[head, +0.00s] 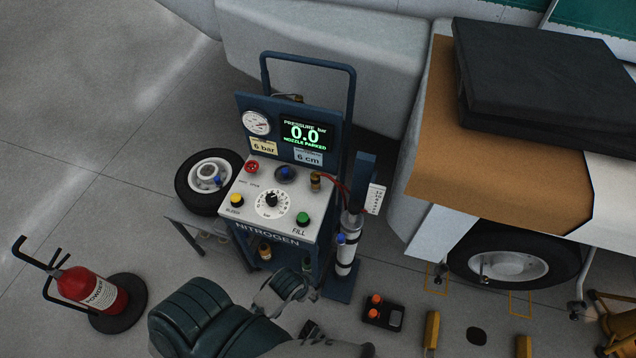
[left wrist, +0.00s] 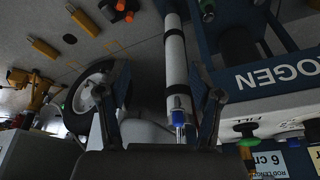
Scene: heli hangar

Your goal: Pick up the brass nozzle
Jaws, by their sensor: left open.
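The brass nozzle (head: 315,181) is small and stands at the right rear of the nitrogen cart's sloping panel (head: 243,208), beside a red hose. The cart's display (head: 306,134) reads 0.0 and "NOZZLE PARKED". My left gripper (head: 306,296) is below and in front of the panel in the head view, apart from the nozzle. In the left wrist view, its two dark fingers (left wrist: 160,82) are spread with nothing held between them. A white cylinder with a blue-capped fitting (left wrist: 178,105) shows beyond them. I cannot make out the nozzle in that view. My right gripper is not in view.
The panel carries yellow (head: 237,200), red (head: 252,167) and green (head: 303,218) buttons or knobs and a dial (head: 271,200). The white cylinder (head: 347,254) stands at the cart's right. A wheel (head: 207,181) lies left; a fire extinguisher (head: 92,288) stands lower left.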

